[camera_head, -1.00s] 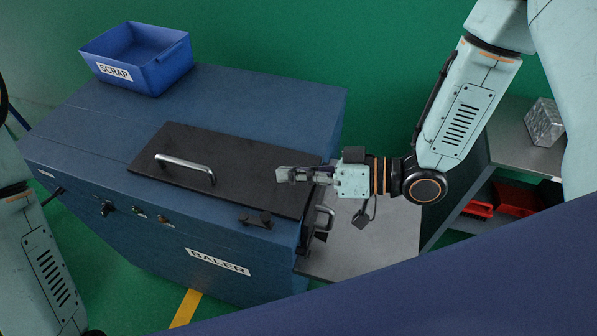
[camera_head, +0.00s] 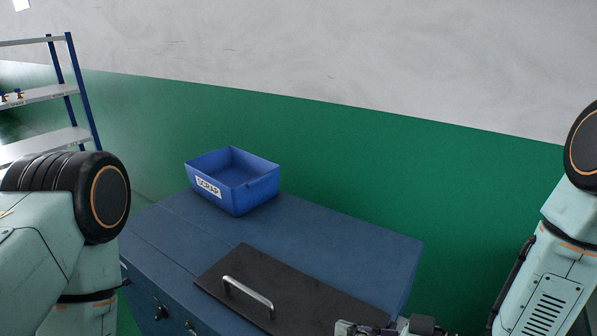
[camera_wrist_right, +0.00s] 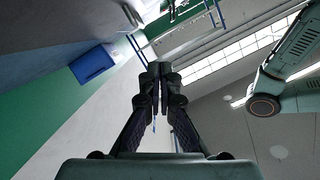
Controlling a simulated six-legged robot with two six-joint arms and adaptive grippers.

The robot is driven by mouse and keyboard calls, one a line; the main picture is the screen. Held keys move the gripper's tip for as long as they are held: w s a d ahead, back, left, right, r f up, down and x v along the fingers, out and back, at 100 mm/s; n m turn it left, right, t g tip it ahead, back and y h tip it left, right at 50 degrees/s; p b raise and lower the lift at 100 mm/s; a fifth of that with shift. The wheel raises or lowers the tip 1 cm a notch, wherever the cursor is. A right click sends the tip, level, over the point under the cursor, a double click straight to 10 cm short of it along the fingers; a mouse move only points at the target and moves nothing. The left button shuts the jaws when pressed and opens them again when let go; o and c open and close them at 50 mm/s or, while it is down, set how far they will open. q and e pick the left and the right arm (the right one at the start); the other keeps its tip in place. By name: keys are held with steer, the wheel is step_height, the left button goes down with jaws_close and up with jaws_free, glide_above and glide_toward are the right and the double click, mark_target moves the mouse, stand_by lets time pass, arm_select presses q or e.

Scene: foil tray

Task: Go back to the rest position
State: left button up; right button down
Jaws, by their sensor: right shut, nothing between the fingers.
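My right gripper (camera_head: 378,327) shows at the bottom edge of the head view, over the right end of the baler's dark lid, and is partly cut off. In the right wrist view its two fingers (camera_wrist_right: 158,72) are together with nothing between them. My right arm comes in at the right edge of the head view. My left arm shows at the left edge of the head view, and its gripper is out of the picture.
The blue baler (camera_head: 370,243) has a closed dark lid (camera_head: 240,262) with a metal handle (camera_head: 248,297). A blue scrap bin (camera_head: 235,205) stands on its back left. A shelf rack (camera_head: 75,90) stands at far left. A green and white wall (camera_head: 330,135) is behind.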

steer(key=x, duration=0.2)
steer(key=f+x, duration=0.1)
steer(key=x, duration=0.5)
steer(key=shift+w+d+f, duration=0.25)
steer(key=shift+d, duration=0.1)
steer(key=shift+f+b, duration=0.55)
steer(key=shift+b, duration=0.2)
steer(key=shift+d+f, duration=0.1)
steer(key=shift+f, duration=0.15)
steer(key=shift+r, duration=0.1)
